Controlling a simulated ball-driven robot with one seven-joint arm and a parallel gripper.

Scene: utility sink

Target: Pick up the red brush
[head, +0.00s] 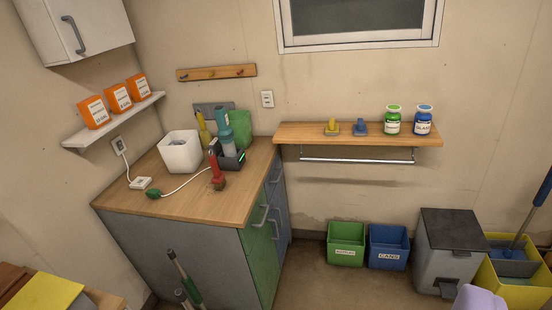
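The red brush (214,168) stands on the wooden counter (180,204), near its right side. Its red handle points up and leans a little; a brownish head is at the bottom, on or just above the wood. It stands just in front of a dark caddy (233,161) that holds a teal bottle (224,128); I cannot tell whether brush and caddy touch. My gripper is not in view.
A white bin (180,153) and a white cord with a green end (153,194) lie left of the brush. The counter's front is mostly clear. Green (346,243) and blue (389,247) bins stand on the floor at right. Pole-like handles (184,278) rise before the cabinet.

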